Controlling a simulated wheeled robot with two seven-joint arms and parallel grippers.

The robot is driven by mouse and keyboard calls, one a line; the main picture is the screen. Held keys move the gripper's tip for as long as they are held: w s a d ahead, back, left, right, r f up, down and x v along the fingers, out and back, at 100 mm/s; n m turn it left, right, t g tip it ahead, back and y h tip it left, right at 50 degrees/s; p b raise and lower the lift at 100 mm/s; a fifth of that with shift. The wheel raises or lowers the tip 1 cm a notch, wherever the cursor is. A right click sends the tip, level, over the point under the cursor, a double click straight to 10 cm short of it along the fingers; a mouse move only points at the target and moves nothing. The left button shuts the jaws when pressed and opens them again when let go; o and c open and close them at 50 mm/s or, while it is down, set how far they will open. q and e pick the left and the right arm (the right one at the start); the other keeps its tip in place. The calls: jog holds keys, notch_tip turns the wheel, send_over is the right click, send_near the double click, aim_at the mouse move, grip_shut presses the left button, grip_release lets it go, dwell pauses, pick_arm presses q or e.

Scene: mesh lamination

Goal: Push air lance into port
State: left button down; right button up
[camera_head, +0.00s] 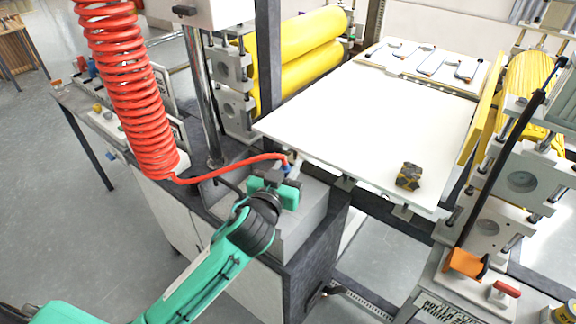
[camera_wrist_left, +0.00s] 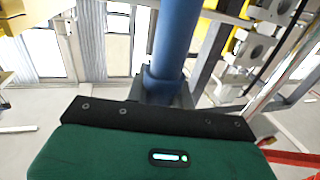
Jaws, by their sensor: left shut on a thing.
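My left gripper (camera_head: 277,183) reaches in from the lower left in the head view, above the grey cabinet top. It is shut on the air lance, a small blue and dark piece (camera_head: 290,164) at the end of the red hose. In the left wrist view the lance is a thick blue cylinder (camera_wrist_left: 172,45) rising from the dark edge of my gripper (camera_wrist_left: 158,95). The lance's lower end is hidden by the gripper. I cannot pick out the port in either view. My right gripper is not in view.
The red coiled hose (camera_head: 125,90) hangs at the left. Yellow rollers (camera_head: 308,45) stand behind. A dark post (camera_head: 268,60) rises behind the gripper.

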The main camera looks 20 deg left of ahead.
pick_arm(q)
jog(key=shift+f, duration=0.25)
jog(key=c, duration=1.1)
grip_release()
jog(key=shift+s+a+b, duration=0.2)
jog(key=shift+s+b, duration=0.15)
jog(key=shift+s, duration=1.95)
jog(key=shift+s+a+b, duration=0.2)
jog(key=shift+s+b, duration=0.15)
jog(key=shift+s, duration=1.95)
jog(key=shift+s+a+b, duration=0.2)
jog(key=shift+s+b, duration=0.15)
jog(key=shift+s, duration=1.95)
jog(key=shift+f, duration=0.15)
